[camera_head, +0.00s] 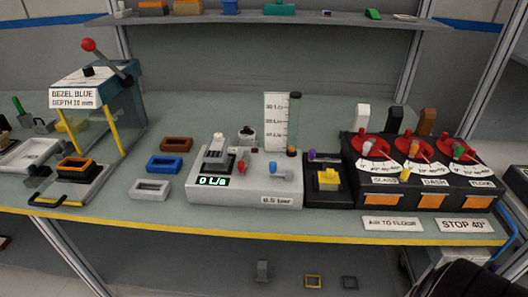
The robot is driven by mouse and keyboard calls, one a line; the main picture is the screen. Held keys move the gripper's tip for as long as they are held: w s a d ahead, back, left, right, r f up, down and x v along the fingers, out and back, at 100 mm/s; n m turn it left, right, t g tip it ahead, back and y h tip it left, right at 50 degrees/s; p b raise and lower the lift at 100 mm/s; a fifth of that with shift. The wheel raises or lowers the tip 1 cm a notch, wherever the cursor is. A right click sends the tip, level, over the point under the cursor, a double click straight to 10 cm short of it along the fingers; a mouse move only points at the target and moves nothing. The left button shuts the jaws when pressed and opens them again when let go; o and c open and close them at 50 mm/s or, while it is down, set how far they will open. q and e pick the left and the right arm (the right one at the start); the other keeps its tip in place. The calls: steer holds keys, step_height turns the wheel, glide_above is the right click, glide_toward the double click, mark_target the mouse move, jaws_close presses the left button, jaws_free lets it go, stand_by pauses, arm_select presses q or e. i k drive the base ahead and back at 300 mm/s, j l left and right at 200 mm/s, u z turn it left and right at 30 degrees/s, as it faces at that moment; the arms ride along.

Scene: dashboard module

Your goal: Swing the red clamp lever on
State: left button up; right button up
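A small red lever-like piece (244,163) stands on the white test station (205,191), just right of a grey block on a dark seat (214,152). It is too small to tell its exact angle or whether it touches the block. Red dial pieces (413,148) sit on the black control box at the right. Neither of my grippers shows. A dark rounded shape at the bottom right edge cannot be made out.
The station has a display reading 0, a blue-handled valve (281,173) and a tall gauge tube (294,125). Blue (164,164), brown (176,144) and grey (151,190) bezels lie left of it. A black stand with a yellow part (328,180) is right. The yellow front edge (200,225) is clear.

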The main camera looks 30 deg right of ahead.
mark_target(243, 163)
steer(key=z, duration=0.9)
